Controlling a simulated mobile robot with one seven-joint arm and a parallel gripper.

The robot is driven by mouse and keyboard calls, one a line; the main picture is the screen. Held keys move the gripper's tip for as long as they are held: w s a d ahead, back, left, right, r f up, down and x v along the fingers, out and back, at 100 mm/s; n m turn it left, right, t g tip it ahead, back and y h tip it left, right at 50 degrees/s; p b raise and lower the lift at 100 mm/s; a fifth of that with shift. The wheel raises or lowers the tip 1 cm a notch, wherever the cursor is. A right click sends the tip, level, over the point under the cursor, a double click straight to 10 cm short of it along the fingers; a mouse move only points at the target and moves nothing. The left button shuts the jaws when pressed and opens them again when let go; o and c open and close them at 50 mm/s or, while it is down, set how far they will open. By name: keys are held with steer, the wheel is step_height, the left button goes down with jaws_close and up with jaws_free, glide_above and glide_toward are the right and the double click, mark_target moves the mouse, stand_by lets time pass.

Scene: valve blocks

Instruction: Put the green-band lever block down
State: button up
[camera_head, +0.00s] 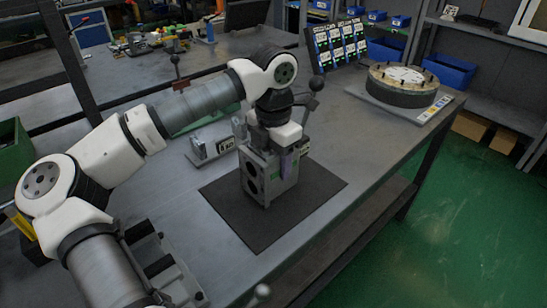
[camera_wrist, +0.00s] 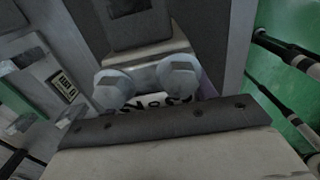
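A grey metal block (camera_head: 262,180) with dark round ports stands upright on or just above the dark mat (camera_head: 232,212); I cannot tell whether its base touches. A lever with a dark ball knob (camera_head: 316,83) rises beside my wrist, seemingly from this block. No green band shows clearly on it. My gripper (camera_head: 283,145) is right at the block's top, pointing down. In the wrist view, the block's grey body (camera_wrist: 205,25) and two bolt heads (camera_wrist: 180,76) lie close in front of the gripper's pale body.
A grey bracket with a label (camera_head: 212,148) stands left of the mat on the workbench (camera_head: 335,140). A round flanged part (camera_head: 402,85) sits at the right end. Bare bench lies right of the mat.

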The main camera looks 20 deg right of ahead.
steer(key=o, duration=0.4)
step_height(320, 180, up, 12)
steer(key=shift+r, duration=0.2)
stand_by(0.5)
